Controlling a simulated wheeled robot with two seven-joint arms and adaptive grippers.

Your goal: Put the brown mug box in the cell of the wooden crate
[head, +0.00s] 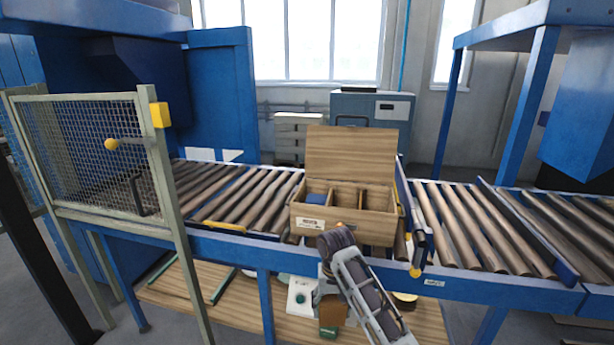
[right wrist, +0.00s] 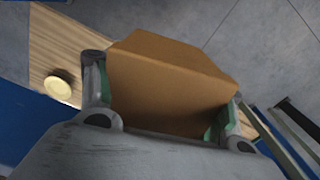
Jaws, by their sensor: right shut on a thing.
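The brown mug box (head: 332,312) is between the fingers of my right gripper (head: 327,292), which is shut on it. In the right wrist view the box (right wrist: 170,80) fills the space between the two fingers of the gripper (right wrist: 163,105). The wooden crate (head: 346,228) stands on the roller conveyor with its lid (head: 350,152) raised at the back. Dividers split it into cells, and a blue thing (head: 314,199) lies in the left one. The box is in front of the crate and lower in the picture, outside it. My left gripper is not in view.
The conveyor's blue front rail (head: 225,246) runs between the box and the crate. Below is a wooden board (head: 235,311) with a white item (head: 300,297) and a yellow round thing (head: 405,297). A mesh guard (head: 90,150) stands at left; rollers (head: 480,228) at right are bare.

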